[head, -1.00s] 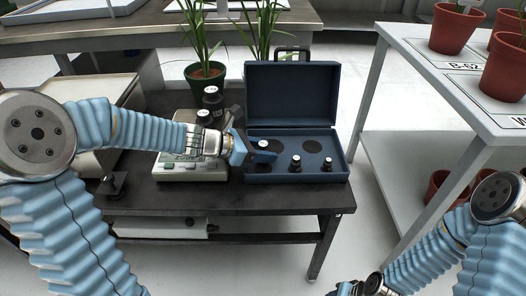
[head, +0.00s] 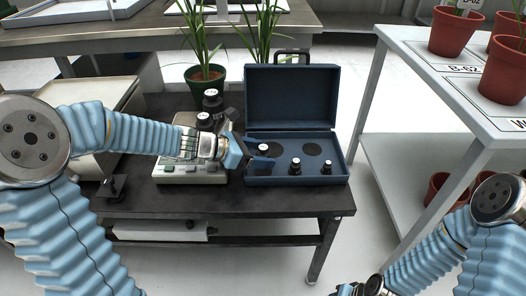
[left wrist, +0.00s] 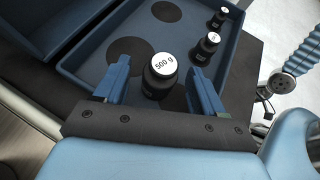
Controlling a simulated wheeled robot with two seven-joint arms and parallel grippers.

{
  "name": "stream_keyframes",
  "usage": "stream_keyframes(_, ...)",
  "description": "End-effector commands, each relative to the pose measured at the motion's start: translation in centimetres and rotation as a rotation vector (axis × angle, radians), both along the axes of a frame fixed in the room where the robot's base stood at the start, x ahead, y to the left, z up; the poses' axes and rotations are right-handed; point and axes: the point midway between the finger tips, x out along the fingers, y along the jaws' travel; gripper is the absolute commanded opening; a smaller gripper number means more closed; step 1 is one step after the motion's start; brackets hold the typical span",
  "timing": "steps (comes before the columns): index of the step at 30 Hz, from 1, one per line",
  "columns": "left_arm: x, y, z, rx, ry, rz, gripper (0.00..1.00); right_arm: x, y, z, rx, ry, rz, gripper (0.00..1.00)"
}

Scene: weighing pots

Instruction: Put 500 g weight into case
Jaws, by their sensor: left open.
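The 500 g weight (head: 263,149) is black with a white top, and its label reads in the left wrist view (left wrist: 163,66). It stands upright inside the blue open case (head: 292,181), at the left of the case's tray. My left gripper (head: 256,152) is open around it. In the left wrist view, one finger is on each side of the weight, with gaps visible beside it. Two smaller weights, one (head: 295,167) and another (head: 326,168), stand in the case's front row. My right gripper (head: 362,289) is at the bottom edge, mostly cut off.
A scale (head: 190,176) stands left of the case on the dark table (head: 270,203). A potted plant (head: 205,85) is behind. A white shelf with pots (head: 455,30) is at the right.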

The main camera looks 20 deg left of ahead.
Motion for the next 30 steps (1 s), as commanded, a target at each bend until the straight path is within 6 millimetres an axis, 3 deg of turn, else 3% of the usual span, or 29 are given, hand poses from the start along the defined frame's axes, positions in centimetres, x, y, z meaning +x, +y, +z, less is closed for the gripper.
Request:
stream_keyframes(6, -2.9, 3.8, 3.0, 0.003, -0.005, 0.005, 0.69, 0.0, -0.1, 1.1, -0.002, -0.001, -0.002, 0.43)
stream_keyframes(13, -5.1, 6.6, 4.9, 0.002, -0.007, 0.002, 0.69, 0.0, -0.2, 1.5, -0.005, -0.003, -0.002, 0.43)
stream_keyframes(30, -5.9, 7.4, 5.4, 0.001, -0.006, -0.002, 0.69, 0.0, -0.2, 1.6, -0.005, -0.003, -0.002, 0.43)
